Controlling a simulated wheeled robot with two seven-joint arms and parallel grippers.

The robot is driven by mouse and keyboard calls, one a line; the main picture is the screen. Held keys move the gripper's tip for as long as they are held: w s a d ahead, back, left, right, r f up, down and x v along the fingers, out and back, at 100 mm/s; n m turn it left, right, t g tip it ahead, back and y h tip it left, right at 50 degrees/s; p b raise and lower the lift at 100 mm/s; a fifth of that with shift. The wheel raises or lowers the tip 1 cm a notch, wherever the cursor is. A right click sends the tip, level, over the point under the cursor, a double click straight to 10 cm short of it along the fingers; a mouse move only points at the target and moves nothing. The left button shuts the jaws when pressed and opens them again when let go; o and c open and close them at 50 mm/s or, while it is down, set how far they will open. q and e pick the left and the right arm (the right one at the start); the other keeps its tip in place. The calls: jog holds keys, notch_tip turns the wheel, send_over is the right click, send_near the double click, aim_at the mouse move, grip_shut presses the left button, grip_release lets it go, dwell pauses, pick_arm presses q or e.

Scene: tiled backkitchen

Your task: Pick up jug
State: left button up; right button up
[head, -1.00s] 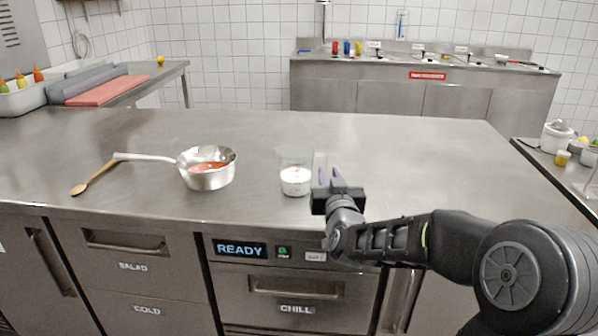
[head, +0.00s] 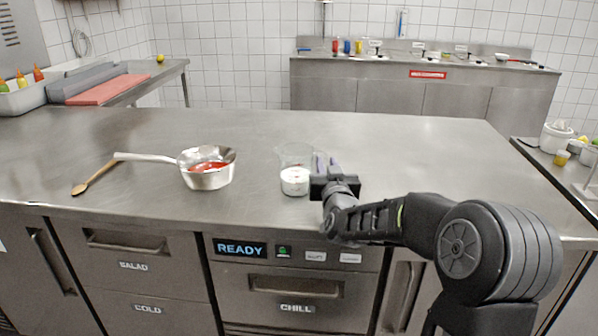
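The jug (head: 297,154) is a clear vessel on the steel counter, with white in its lower part (head: 294,182). It stands near the counter's front edge, right of the saucepan. My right gripper (head: 325,161) is just right of the jug, its fingers pointing away over the counter. The two fingers look apart. The jug's right side, where a handle would be, is hidden by the gripper, and I cannot tell whether they touch. My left gripper is out of view.
A steel saucepan (head: 208,172) with red contents stands left of the jug, and a wooden spoon (head: 93,180) lies farther left. The counter (head: 420,150) is bare behind and to the right. Drawers with a READY display are below its front edge.

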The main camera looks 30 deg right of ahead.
grip_shut()
jog(key=shift+r, duration=0.15)
dwell(1.3)
